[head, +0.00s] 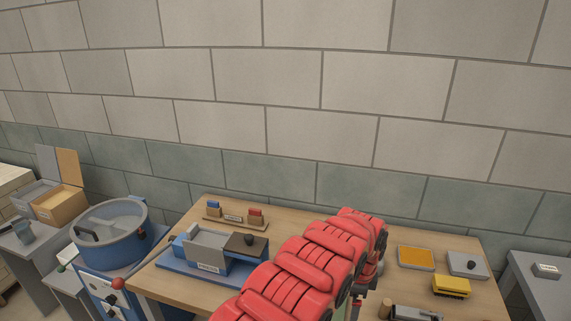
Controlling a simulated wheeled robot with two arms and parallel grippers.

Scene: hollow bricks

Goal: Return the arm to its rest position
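A red segmented arm (308,265) with dark round joints rises from the bottom middle and reaches over the wooden table. It looks like one of my own arms, but I cannot tell which. Its upper end is near the table's back edge. No gripper fingers can be made out in the head view. A greyish part shows just behind the arm on its right, mostly hidden, and I cannot tell what it is. The other arm is not in view.
A blue pot (112,240) stands left. A block wall (290,90) closes the back.

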